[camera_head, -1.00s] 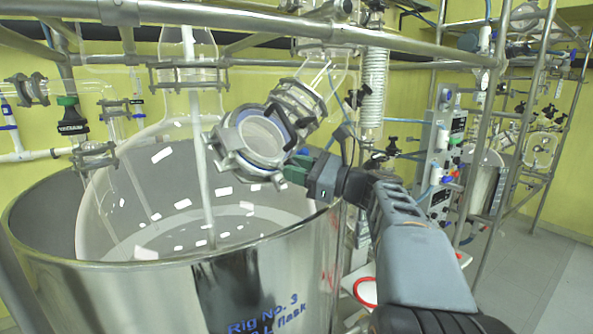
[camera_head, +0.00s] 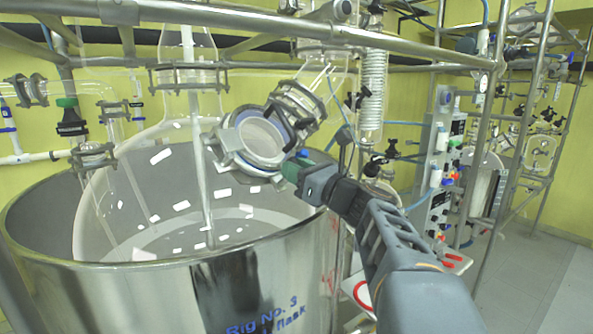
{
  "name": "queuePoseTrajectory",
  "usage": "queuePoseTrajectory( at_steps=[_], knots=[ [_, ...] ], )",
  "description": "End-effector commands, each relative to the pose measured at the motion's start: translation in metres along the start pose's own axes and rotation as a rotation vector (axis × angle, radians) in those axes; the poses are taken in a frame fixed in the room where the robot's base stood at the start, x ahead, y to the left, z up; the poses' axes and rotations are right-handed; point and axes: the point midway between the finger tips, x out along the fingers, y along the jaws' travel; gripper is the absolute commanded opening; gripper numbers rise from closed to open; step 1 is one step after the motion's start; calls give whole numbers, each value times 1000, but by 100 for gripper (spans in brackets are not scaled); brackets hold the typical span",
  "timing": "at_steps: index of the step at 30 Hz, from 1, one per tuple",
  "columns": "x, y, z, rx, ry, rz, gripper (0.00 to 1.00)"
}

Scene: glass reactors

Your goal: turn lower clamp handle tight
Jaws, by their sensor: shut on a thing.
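A round metal clamp (camera_head: 228,145) rings the open glass port (camera_head: 260,138) of the large flask (camera_head: 110,200), in the middle of the view. A second, smaller clamp (camera_head: 300,103) sits on the glass neck up and to the right of it. My gripper (camera_head: 292,172) is at the lower right edge of the port clamp, with green fingertips. It is shut on the clamp handle there. The handle itself is mostly hidden by the fingers.
A steel vessel (camera_head: 150,285) marked "Rig No. 3" surrounds the flask below my gripper. Metal frame bars (camera_head: 420,50) cross above. A grey control box (camera_head: 440,150) stands to the right. Open floor (camera_head: 530,280) lies at the far right.

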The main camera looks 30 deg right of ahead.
Motion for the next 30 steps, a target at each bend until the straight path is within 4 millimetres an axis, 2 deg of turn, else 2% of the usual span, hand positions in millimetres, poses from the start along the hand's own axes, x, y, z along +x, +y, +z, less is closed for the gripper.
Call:
queuePoseTrajectory(
  at_steps=[8,9,13,23,26,30],
  knots=[
    [0,0,-2,2,4,1,4],
    [0,0,-2,2,4,1,28],
    [0,0,-2,1,3,1,41],
    [-5,0,-1,-1,1,-1,42],
    [-17,-1,-2,-2,0,-3,42],
    [-44,-1,-3,-4,0,-6,42]
  ],
)
